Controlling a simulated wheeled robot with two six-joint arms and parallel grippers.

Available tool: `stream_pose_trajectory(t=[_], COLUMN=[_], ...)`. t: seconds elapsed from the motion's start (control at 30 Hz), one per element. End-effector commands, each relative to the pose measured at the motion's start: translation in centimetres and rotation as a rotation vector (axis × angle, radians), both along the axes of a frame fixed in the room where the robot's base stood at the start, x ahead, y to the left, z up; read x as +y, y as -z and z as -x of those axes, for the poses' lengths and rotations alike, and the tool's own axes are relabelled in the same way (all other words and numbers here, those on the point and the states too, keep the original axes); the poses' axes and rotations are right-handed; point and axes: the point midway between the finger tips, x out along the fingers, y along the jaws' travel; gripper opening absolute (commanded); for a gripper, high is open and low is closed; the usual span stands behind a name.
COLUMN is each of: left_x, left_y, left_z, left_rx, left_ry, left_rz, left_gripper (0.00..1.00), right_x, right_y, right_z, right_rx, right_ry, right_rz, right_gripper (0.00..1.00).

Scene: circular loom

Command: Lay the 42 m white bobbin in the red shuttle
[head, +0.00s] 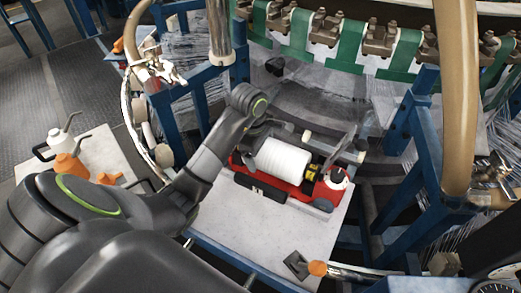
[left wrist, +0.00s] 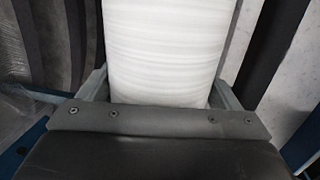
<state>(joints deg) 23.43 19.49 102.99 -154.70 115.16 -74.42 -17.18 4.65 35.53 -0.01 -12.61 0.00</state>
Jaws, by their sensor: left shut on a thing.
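The white bobbin (head: 282,162) is a thick white roll lying lengthwise over the red shuttle (head: 303,194). Red shows around its lower side and right end; I cannot tell whether it rests fully in the shuttle. My left gripper (head: 262,140) comes in from the left and is shut on the bobbin near its left end. In the left wrist view the bobbin (left wrist: 160,50) fills the space between the gripper's two fingers (left wrist: 160,92). Any length mark on the bobbin is not visible. My right gripper is out of view.
The shuttle lies on a pale board (head: 240,220) in front of the loom. Blue frame posts (head: 427,130) and tan pipes (head: 458,100) stand to the right. Green straps (head: 350,42) hang above.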

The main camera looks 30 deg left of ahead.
Motion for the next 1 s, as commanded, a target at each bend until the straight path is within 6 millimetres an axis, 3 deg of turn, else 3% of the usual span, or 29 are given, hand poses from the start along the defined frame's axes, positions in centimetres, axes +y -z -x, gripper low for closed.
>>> stream_pose_trajectory(t=[0.8, 0.83, 0.93, 1.0], left_x=[-0.01, -0.01, 0.0, -0.01], left_y=[0.74, 0.75, 0.77, 0.78], left_z=[-0.02, -0.01, -0.01, -0.01], left_rx=[-0.001, -0.001, -0.001, -0.001], left_ry=[0.002, 0.002, 0.001, 0.001], left_rz=[0.0, 0.0, 0.0, 0.0], left_gripper=[0.31, 0.86, 1.0, 1.0], right_x=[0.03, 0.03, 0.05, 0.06], right_y=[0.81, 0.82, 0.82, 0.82], right_z=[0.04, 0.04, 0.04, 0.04], right_rx=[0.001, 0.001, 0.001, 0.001], right_ry=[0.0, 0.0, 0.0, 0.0], right_rz=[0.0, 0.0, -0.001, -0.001], right_gripper=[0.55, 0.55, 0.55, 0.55])
